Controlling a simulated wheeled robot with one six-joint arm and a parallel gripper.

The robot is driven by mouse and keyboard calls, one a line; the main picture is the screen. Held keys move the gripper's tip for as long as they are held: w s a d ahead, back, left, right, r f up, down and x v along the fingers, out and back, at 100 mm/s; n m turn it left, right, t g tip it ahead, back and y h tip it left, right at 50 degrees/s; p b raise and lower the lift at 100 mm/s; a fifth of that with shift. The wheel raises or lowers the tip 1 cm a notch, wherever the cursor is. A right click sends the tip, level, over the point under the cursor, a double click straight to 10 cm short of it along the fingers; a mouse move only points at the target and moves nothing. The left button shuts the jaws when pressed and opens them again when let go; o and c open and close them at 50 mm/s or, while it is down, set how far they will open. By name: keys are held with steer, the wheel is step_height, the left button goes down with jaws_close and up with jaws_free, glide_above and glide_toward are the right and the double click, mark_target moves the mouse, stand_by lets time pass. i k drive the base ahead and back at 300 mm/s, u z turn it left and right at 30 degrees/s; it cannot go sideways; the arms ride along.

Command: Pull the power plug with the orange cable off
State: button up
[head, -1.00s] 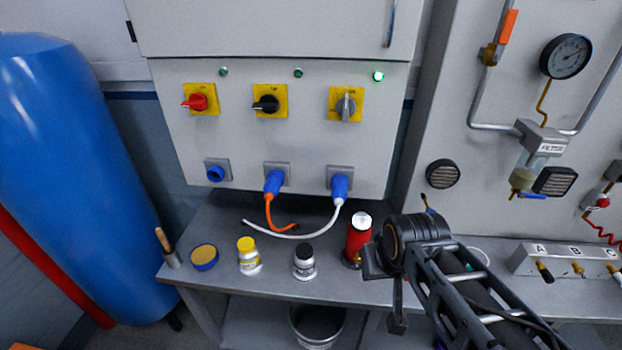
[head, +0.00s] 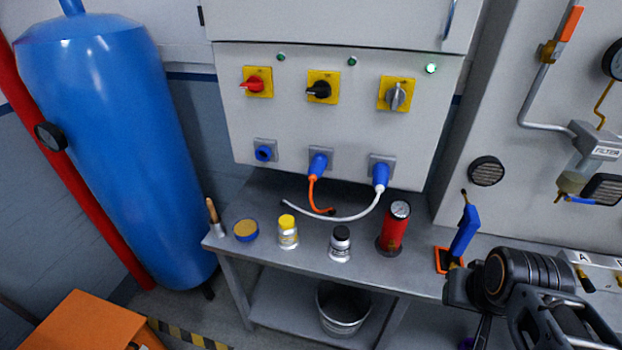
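The blue power plug with the orange cable (head: 318,164) sits in the middle socket (head: 329,157) of the grey panel. Its orange cable (head: 312,193) hangs down to the bench top. A second blue plug with a white cable (head: 380,174) sits in the right socket. My gripper (head: 462,300) is at the lower right, in front of the bench and well apart from the plugs. Its fingers are too small and dark to tell whether they are open or shut.
On the bench (head: 290,262) stand a brush, a blue tin (head: 246,230), a yellow-capped bottle (head: 288,233), a black-capped bottle (head: 340,245), a red cylinder (head: 394,228) and a blue-handled tool (head: 466,232). A bucket (head: 342,310) is below. An orange cart (head: 80,325) is at lower left.

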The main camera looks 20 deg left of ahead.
mark_target(317, 166)
steer(key=u, duration=0.05)
steer(key=k, duration=0.4)
steer(key=u, duration=0.8)
steer(key=i, duration=1)
steer(key=z, duration=0.05)
steer(key=k, duration=0.5)
steer(key=u, duration=2.05)
steer(key=i, duration=1.6)
steer(key=u, duration=0.05)
